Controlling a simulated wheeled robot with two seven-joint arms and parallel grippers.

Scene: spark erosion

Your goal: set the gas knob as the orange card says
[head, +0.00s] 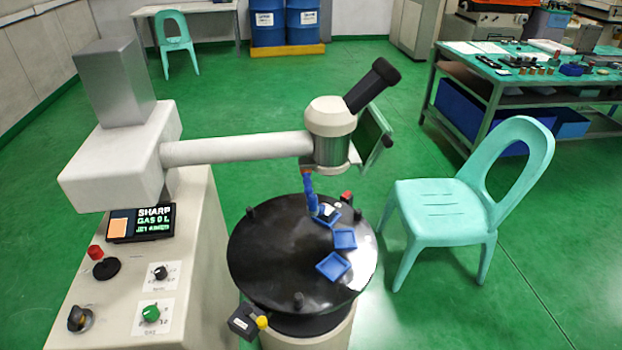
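The gas knob (151,313) is a green knob on a white label plate at the front of the machine's sloping panel, on the left in the head view. The label below it seems to read GAS. Its exact setting is too small to read. An orange card (118,228) shows as a plain orange patch at the left of a black display (153,222); I cannot read any writing on it. The display shows green and white text, with SHARP on top and a line that looks like GAS 0 L. Neither of my grippers is in view.
A black knob (161,272), a red button (96,252) and a dark rotary switch (79,318) share the panel. A black round table (270,265) with blue trays (333,266) stands to the right, under a microscope arm (235,149). A turquoise chair (440,205) stands further right.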

